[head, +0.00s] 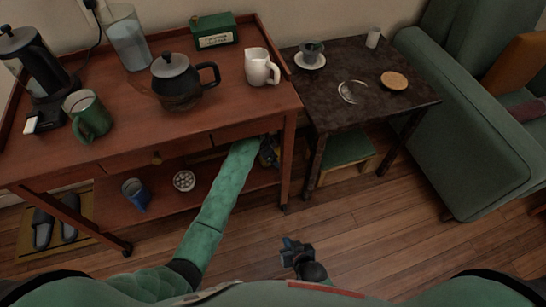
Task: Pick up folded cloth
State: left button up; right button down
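I cannot make out a folded cloth in the head view. My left arm, in a green quilted sleeve, reaches forward to the right end of the wooden cart. My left gripper (267,153) is below the cart's top, near its front right leg, and is partly hidden; its finger opening does not show. My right gripper (288,247) is low in the middle of the view, above the wooden floor and apart from the furniture. It is small and dark, and I cannot tell its finger gap. No object shows in it.
The cart (217,94) bears a teapot (178,82), a white mug (260,68), a green mug (88,115) and a green box (213,31). A dark side table (345,107) and green sofa (440,130) stand right. Floor is clear front right.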

pick_arm(q)
jog(key=shift+c, duration=0.2)
jog(key=c, duration=1)
jog(key=shift+r, duration=0.1)
